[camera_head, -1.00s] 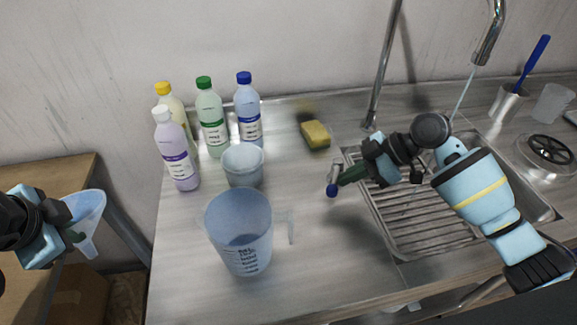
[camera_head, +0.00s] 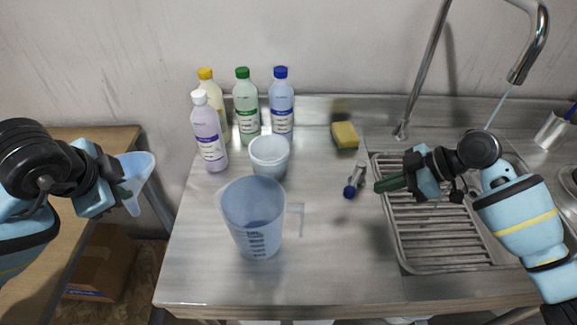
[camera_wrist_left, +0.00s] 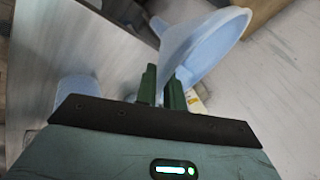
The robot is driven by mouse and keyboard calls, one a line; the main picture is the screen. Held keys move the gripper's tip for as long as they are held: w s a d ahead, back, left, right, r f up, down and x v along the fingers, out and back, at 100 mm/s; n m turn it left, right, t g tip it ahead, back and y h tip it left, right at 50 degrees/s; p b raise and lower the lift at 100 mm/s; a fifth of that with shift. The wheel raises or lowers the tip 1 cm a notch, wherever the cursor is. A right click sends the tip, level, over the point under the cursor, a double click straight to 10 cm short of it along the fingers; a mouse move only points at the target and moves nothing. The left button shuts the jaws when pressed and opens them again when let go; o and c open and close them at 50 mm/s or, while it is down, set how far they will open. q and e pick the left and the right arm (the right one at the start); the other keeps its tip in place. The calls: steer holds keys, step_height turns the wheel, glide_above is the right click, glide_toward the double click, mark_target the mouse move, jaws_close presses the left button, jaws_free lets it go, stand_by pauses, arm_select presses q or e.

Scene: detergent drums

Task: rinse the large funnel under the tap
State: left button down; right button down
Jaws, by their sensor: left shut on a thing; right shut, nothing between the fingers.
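The translucent light-blue funnel (camera_head: 139,172) is in my left gripper (camera_head: 122,192), left of the metal counter and far from the sink. Its wide mouth is up and its stem hangs down. In the left wrist view the funnel (camera_wrist_left: 207,42) is gripped between the green fingers (camera_wrist_left: 162,90). Water runs in a thin stream (camera_head: 497,108) from the tap (camera_head: 527,62) at the right. My right gripper (camera_head: 382,186) is shut and empty over the sink's left rim. A small metal fitting with a blue end (camera_head: 351,190) is on the counter, left of that gripper and apart from it.
A large measuring jug (camera_head: 252,215) and a small tub (camera_head: 268,155) stand mid-counter. Several capped bottles (camera_head: 208,138) stand behind them. A yellow sponge (camera_head: 345,135) lies by the wall.

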steer(key=s+v, duration=0.1)
steer(key=v, duration=0.9)
steer(key=shift+s+a, duration=0.3)
